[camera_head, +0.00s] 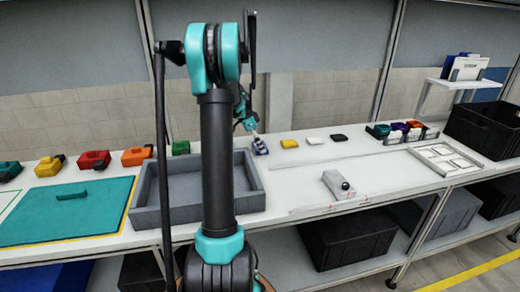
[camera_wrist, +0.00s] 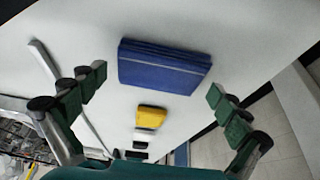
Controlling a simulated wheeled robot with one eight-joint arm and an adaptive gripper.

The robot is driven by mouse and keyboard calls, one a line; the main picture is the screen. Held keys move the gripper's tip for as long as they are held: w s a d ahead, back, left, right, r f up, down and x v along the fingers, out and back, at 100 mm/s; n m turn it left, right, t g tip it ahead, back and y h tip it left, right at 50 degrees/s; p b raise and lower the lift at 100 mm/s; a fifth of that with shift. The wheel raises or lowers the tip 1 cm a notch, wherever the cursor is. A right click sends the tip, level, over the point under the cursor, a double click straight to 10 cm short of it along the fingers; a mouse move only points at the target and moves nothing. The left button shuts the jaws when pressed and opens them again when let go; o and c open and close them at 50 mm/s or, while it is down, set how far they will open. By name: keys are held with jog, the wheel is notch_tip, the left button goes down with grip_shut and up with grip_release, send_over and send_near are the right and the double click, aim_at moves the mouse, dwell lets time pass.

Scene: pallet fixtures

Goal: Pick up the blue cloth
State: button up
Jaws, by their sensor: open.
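The blue cloth (camera_wrist: 165,66) is a folded, layered rectangle lying on the white table. In the wrist view it lies ahead of and between the open fingers of my gripper (camera_wrist: 158,90), with no finger seen touching it. In the head view a small part of the blue cloth (camera_head: 261,151) shows just below my gripper (camera_head: 256,138), beside the grey tray; my arm and gripper hide some of it.
A yellow cloth (camera_head: 289,143), a white one (camera_head: 314,140) and a black one (camera_head: 338,137) lie in a row to the right. A grey open tray (camera_head: 255,190) stands close on the left. A white block with a dark knob (camera_head: 337,184) lies nearer the front edge.

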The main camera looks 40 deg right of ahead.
jog(key=c, duration=1.1)
jog(key=shift+o, duration=0.2)
jog(key=shift+r, duration=0.15)
notch_tip(320, 180, up, 20)
jog(key=o, duration=0.7)
jog(key=shift+c, duration=0.2)
jog(key=c, duration=0.5)
